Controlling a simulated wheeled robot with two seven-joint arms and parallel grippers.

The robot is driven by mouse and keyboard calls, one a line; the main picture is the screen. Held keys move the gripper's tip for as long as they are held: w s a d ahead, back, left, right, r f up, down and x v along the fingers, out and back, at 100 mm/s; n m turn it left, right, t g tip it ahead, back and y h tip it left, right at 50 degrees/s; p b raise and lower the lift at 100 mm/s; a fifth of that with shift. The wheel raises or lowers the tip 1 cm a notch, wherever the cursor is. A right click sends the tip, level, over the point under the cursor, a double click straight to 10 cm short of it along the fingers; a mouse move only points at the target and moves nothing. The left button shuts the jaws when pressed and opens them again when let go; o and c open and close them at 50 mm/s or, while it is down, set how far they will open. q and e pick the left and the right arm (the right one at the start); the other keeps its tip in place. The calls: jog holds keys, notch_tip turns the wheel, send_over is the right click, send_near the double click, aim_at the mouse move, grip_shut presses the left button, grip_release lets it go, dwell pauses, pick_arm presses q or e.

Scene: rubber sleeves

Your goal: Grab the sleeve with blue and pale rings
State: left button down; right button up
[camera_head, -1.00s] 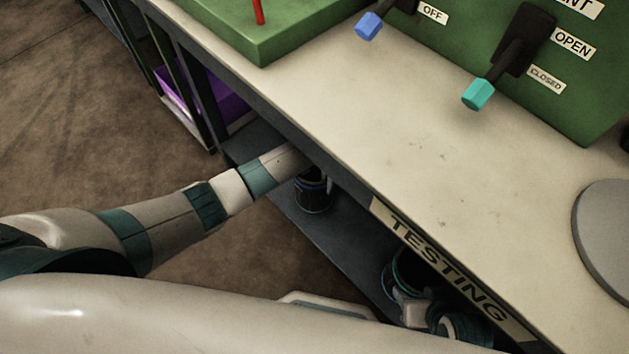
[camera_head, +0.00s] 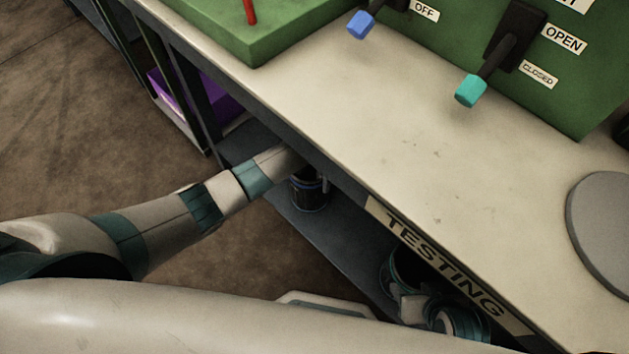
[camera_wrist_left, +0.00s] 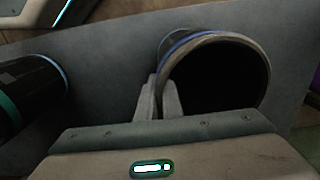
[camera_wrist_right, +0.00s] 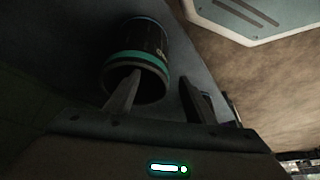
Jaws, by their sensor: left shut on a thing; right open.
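A dark sleeve with a blue ring and a pale rim (camera_wrist_left: 184,46) is on the grey shelf under the table, its open end facing the left wrist camera. It also shows in the head view (camera_head: 309,192), partly under the table edge. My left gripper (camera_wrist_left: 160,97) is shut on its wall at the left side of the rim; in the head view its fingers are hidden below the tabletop. My right gripper (camera_wrist_right: 160,97) is open, with one finger overlapping the mouth of another dark sleeve with a teal ring (camera_wrist_right: 138,57); contact is unclear.
The white tabletop (camera_head: 430,160) overhangs the shelf (camera_head: 338,240), and its edge carries a TESTING label (camera_head: 445,265). Green panels with levers (camera_head: 490,75) stand on the table. A purple box (camera_head: 175,95) sits underneath at the left.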

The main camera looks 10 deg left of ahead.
pick_arm(q)
jog(key=shift+r, duration=0.2)
pick_arm(e)
jog(key=shift+s+d+r, duration=0.1)
jog(key=shift+s+d, duration=0.1)
jog(key=shift+s, duration=0.05)
pick_arm(q)
jog(key=s+d+r+p, duration=0.2)
jog(key=s+d+r, duration=0.2)
jog(key=d+r, duration=0.6)
jog(key=shift+d+r, duration=0.35)
jog(key=shift+d, duration=0.2)
pick_arm(e)
jog(key=s+d+g+h, duration=0.1)
jog(key=s+d+g, duration=0.1)
jog(key=d, duration=0.1)
jog(key=shift+s, duration=0.15)
jog(key=shift+a, duration=0.2)
